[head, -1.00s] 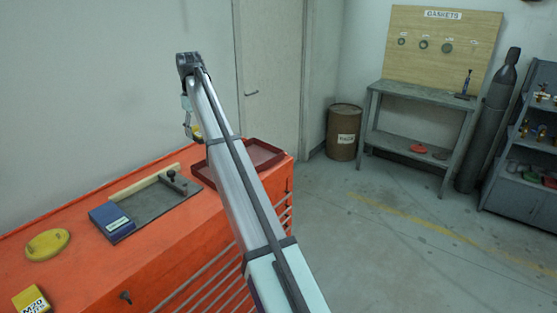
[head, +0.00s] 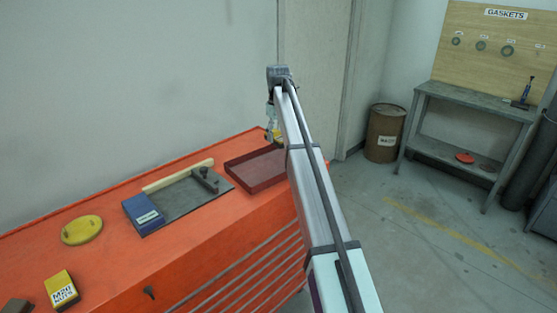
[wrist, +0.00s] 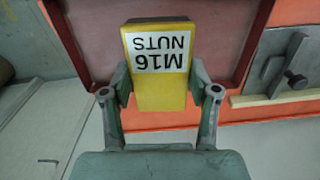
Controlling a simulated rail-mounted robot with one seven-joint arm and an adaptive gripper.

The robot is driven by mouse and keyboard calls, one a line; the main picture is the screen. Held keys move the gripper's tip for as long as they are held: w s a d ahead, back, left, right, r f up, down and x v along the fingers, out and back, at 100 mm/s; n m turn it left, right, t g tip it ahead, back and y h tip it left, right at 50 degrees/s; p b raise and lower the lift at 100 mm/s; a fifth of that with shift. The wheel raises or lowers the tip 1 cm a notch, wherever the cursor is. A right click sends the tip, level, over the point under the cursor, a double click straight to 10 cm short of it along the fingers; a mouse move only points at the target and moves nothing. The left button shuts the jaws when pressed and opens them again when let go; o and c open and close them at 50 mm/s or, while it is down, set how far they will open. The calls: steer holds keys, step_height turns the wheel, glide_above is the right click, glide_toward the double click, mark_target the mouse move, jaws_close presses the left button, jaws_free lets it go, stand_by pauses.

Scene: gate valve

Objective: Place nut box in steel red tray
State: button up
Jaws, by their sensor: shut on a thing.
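The nut box (wrist: 160,75) is yellow with a white label reading M16 NUTS, upside down in the wrist view. My gripper (wrist: 160,88) is shut on it, with one finger on each side. In the head view my gripper (head: 271,118) hangs at the far edge of the orange cabinet, behind the tray's far side, with the box small and partly hidden. The dark red steel tray (head: 250,172) lies on the cabinet and looks empty. In the wrist view the tray (wrist: 246,60) appears behind the box; the height gap between them is unclear.
Left of the tray on the orange cabinet (head: 185,255) are a grey plate with a clamp (head: 204,180), a blue box (head: 143,214), a yellow disc (head: 82,230) and an M20 nuts box (head: 62,290). A wall (head: 130,90) stands behind. My arm hides the tray's right end.

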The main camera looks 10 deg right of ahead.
mark_target(278, 169)
step_height(278, 169, down, 12)
steer(key=p, duration=0.3)
stand_by(0.3)
steer(key=shift+f, duration=0.25)
steer(key=o, duration=1.6)
steer(key=shift+r, duration=0.1)
step_height(278, 169, up, 12)
steer(key=b, duration=0.3)
steer(key=shift+r, duration=0.1)
